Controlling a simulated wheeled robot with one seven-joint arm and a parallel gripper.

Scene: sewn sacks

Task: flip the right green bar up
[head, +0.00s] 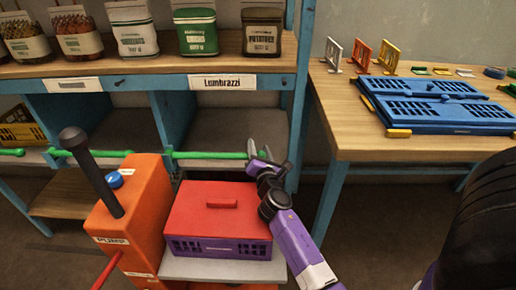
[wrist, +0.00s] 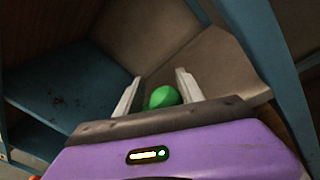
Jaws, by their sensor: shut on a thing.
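The right green bar (head: 208,155) lies level across the front of the shelf's lower bays, below the "Lumbrazzi" label. My gripper (head: 259,153) is at its right end in the head view. In the wrist view my gripper (wrist: 157,92) is shut on the bar's round green end (wrist: 164,97), which sits between the two pale fingers. The rest of the bar is hidden in the wrist view. The left green bar (head: 100,153) also lies level, further left.
An orange pump (head: 135,210) with a dark handle stands in front of the shelf. A red-lidded purple crate (head: 220,215) sits on a grey platform close below my arm. A wooden table (head: 345,125) with a blue crate (head: 440,110) stands at right. Sacks line the upper shelf.

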